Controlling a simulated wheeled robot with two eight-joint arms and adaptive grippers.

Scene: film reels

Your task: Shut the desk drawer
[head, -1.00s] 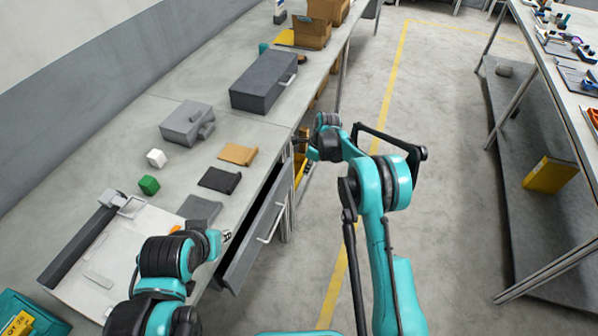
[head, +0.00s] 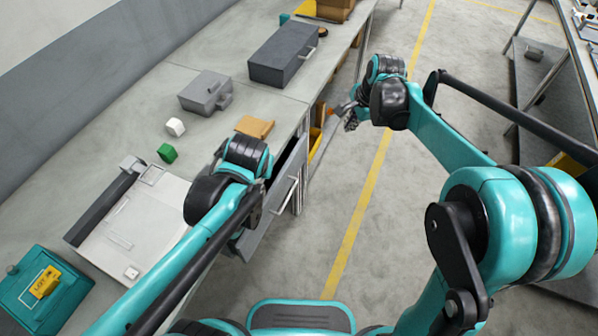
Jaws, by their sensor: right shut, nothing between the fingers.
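The desk drawer (head: 265,228) is grey and stands pulled out from the desk's front edge, with a dark gap showing behind its front panel. Its pale bar handle (head: 287,195) faces the aisle. My left arm reaches over the desk edge and the drawer's near part. Its wrist covers part of the drawer, and its gripper's fingers are hidden, so I cannot tell their state. My right gripper (head: 350,116) is shut and empty. It is above the floor, to the right of the drawer and apart from the handle.
A teal case (head: 45,290) sits at lower left. The aisle floor (head: 400,240) is clear.

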